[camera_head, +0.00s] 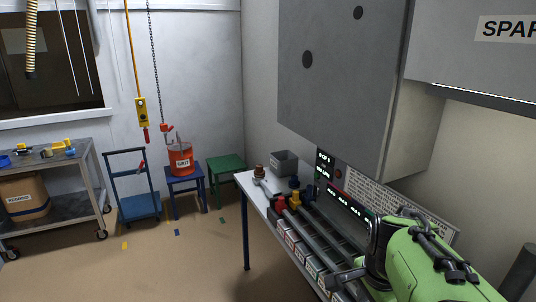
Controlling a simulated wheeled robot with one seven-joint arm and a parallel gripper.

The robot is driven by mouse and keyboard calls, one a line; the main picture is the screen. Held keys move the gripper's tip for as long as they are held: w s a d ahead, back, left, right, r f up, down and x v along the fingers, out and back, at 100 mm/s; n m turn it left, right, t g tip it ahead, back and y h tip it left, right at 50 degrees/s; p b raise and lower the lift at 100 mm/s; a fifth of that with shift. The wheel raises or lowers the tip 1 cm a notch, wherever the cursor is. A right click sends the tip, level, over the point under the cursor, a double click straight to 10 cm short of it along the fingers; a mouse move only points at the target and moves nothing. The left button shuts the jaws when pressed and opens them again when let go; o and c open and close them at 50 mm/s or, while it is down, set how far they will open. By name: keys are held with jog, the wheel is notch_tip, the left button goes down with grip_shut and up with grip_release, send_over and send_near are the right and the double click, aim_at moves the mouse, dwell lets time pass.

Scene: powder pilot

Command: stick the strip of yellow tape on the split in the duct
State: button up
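My green arm reaches in at the lower right. A dark part at its end (345,280), beside the bench, may be my gripper, but its fingers cannot be made out. A ribbed, cream-yellow hose (31,40) hangs at the top left and may be the duct; no split is visible on it. Small yellow items (62,145) lie on the grey cart (70,160) at the left; I cannot tell whether one is the strip of tape.
A white bench (252,190) with grey pipes runs along the right wall under a large grey cabinet (345,80). An orange bucket (180,160) stands on a blue stool, near a green stool (226,165) and blue trolley (139,207). The middle floor is clear.

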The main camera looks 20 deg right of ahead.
jog(key=s+a+r+n+t, duration=0.2)
jog(key=s+a+n, duration=0.2)
jog(key=a+n, duration=0.3)
jog(key=s+a+r+n+t+y, duration=0.1)
jog(key=s+a+r+n+t, duration=0.1)
jog(key=s+a+n, duration=0.3)
jog(key=a+n, duration=0.3)
jog(key=n, duration=0.2)
jog(key=shift+a+r+n, duration=0.15)
jog(key=shift+n, duration=0.15)
jog(key=shift+s, duration=0.15)
